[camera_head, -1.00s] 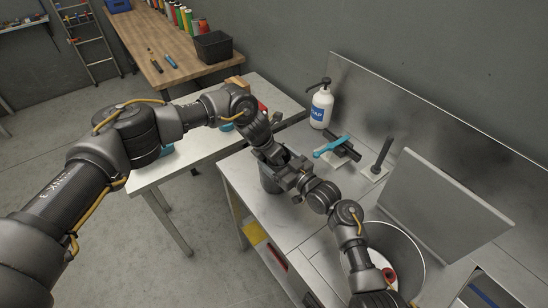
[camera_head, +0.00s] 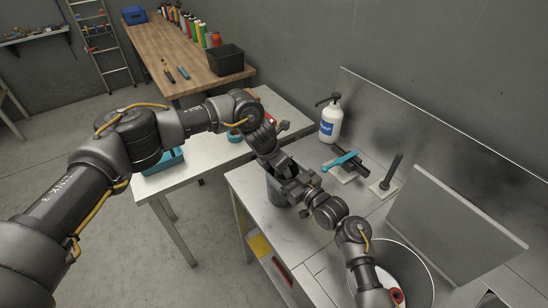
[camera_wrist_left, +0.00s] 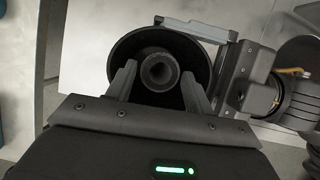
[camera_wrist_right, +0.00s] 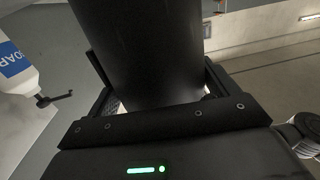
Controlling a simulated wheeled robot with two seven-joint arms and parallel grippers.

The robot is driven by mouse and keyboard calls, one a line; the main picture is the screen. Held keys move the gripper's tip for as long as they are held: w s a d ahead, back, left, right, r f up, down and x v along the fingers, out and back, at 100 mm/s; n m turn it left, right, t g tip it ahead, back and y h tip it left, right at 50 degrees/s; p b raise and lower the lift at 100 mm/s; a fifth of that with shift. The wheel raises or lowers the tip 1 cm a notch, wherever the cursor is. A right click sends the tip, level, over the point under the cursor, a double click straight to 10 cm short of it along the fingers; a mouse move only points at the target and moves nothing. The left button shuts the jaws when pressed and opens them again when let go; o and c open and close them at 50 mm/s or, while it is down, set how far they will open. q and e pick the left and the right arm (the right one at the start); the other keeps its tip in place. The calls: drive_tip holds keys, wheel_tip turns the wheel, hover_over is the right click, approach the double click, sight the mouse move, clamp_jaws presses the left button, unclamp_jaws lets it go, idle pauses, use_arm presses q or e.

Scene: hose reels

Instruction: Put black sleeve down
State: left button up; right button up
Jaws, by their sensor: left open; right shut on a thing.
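A soap bottle (camera_head: 330,122) stands behind the grippers. A round bin (camera_head: 422,275) is near my right arm. A table (camera_head: 205,155) adjoins left.

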use_arm(q)
drive_tip(key=v, duration=0.9)
drive_tip(key=shift+a+r, duration=0.1)
drive_tip(key=shift+r, duration=0.05)
use_arm(e)
drive_tip(key=shift+f, duration=0.15)
drive_tip(key=o, duration=0.9)
drive_tip(key=v, duration=1.2)
